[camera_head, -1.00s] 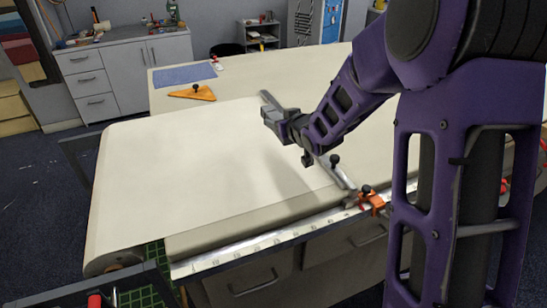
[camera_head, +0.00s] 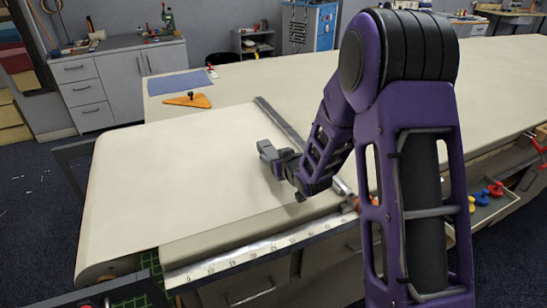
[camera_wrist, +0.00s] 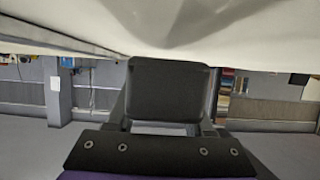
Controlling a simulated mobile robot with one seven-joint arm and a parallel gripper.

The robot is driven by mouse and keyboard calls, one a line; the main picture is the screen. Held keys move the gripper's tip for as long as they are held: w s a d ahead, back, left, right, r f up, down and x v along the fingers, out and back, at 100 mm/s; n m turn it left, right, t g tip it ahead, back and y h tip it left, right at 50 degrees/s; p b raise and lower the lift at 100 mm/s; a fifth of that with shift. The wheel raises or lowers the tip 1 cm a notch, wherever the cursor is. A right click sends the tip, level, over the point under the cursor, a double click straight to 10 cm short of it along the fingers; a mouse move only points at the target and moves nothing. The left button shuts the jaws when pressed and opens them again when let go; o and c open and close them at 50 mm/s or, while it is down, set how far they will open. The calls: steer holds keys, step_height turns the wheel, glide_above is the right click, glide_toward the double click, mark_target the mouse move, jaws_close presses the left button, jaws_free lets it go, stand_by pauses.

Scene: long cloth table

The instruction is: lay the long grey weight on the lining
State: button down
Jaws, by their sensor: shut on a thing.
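My gripper (camera_head: 268,153) is over the right part of the cream lining (camera_head: 180,165), left of the long rail. It is shut on a grey block, which I take to be the long grey weight (camera_wrist: 168,88). In the wrist view the weight is a dark, rounded rectangle between the fingers; its full length does not show. In the head view it is small and partly merged with the fingers. The lining covers the left end of the table and hangs over its left edge. Pale cloth fills the top of the wrist view. The exact gap below the weight cannot be told.
A grey rail (camera_head: 280,121) crosses the table just right of my gripper; my arm hides part of it. A ruler strip (camera_head: 250,248) runs along the front edge. The lining's left is clear.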

steer(key=shift+f+b, duration=0.5)
steer(key=shift+b, duration=0.3)
steer(key=shift+c, duration=1.4)
jaws_free()
steer(key=shift+s+r+p, duration=0.15)
steer(key=shift+r+p, duration=0.7)
steer(key=shift+p, duration=0.25)
steer(key=v, duration=1.1)
steer(key=shift+s+d, duration=0.15)
steer(key=shift+s, duration=0.15)
